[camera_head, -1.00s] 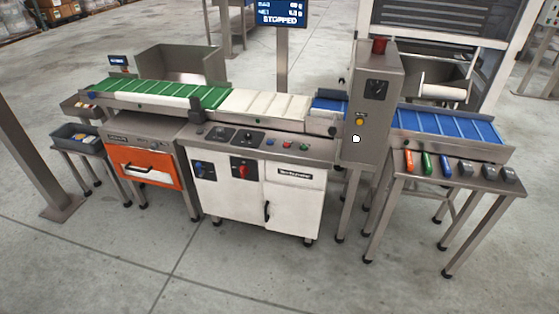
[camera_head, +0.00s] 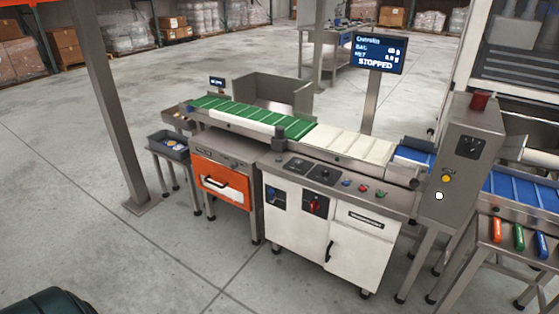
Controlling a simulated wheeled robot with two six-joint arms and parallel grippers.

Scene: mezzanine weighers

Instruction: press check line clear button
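The check weighing line has a green belt (camera_head: 240,115), a white belt (camera_head: 350,143) and a blue belt (camera_head: 520,189). On the white cabinet's top panel are a blue button (camera_head: 347,184), a red button (camera_head: 363,188) and a green button (camera_head: 380,194). The grey tower (camera_head: 462,165) carries a yellow button (camera_head: 446,178) and a white button (camera_head: 439,196). The button labels are too small to read, so I cannot tell which one is the clear button. The screen (camera_head: 379,53) reads STOPPED. Neither gripper is in view.
An orange-fronted cabinet (camera_head: 222,182) and a small stand with a grey bin (camera_head: 168,146) are left of the white cabinet. A steel post (camera_head: 112,110) stands at the left. The side table at right holds coloured handles (camera_head: 518,237). The floor in front is clear.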

